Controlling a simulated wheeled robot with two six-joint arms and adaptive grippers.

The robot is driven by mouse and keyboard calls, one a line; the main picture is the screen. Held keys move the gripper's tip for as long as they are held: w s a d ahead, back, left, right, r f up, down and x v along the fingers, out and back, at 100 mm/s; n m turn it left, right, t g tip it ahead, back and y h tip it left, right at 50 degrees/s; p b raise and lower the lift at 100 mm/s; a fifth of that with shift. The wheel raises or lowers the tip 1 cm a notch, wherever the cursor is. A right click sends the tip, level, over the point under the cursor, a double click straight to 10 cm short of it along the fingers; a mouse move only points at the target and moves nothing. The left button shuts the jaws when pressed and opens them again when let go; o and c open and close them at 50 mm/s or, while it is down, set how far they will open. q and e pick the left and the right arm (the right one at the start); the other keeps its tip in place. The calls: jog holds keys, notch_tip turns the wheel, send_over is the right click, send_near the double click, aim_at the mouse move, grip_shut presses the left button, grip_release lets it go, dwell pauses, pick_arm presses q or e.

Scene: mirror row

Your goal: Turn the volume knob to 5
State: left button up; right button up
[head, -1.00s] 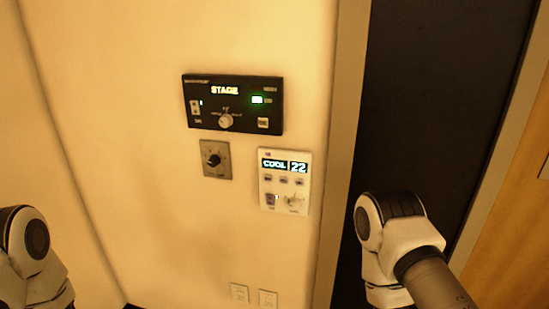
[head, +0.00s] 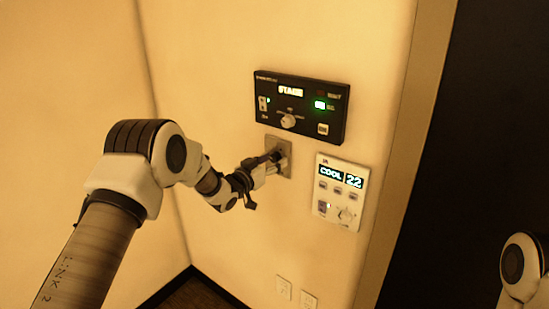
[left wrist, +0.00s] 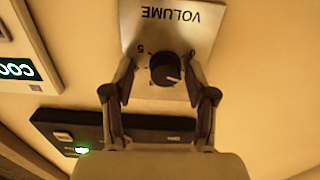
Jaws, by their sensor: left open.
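The volume knob (left wrist: 164,71) is round and black, with a light pointer line toward the lower right in the left wrist view. It sits on a metal plate (left wrist: 168,31) that reads VOLUME upside down, with a 5 at the left and a mark at the right that looks like 0. My left gripper (left wrist: 161,67) is open, with one finger on each side of the knob; I cannot tell whether they touch it. In the head view my left gripper (head: 276,159) is at the wall plate (head: 285,145) and mostly hides the knob. My right gripper is out of view.
A black STAGE panel (head: 318,97) with a pale knob is just above the plate. A white thermostat (head: 337,205) reading COOL 22 is close on the right. Two wall outlets (head: 296,291) are below. A dark door-like panel (head: 452,150) lies farther right.

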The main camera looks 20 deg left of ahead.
pick_arm(q)
jog(key=shift+w+a, duration=0.1)
jog(key=shift+w, duration=0.05)
jog(key=shift+a, duration=0.35)
jog(key=shift+d, duration=0.2)
grip_shut()
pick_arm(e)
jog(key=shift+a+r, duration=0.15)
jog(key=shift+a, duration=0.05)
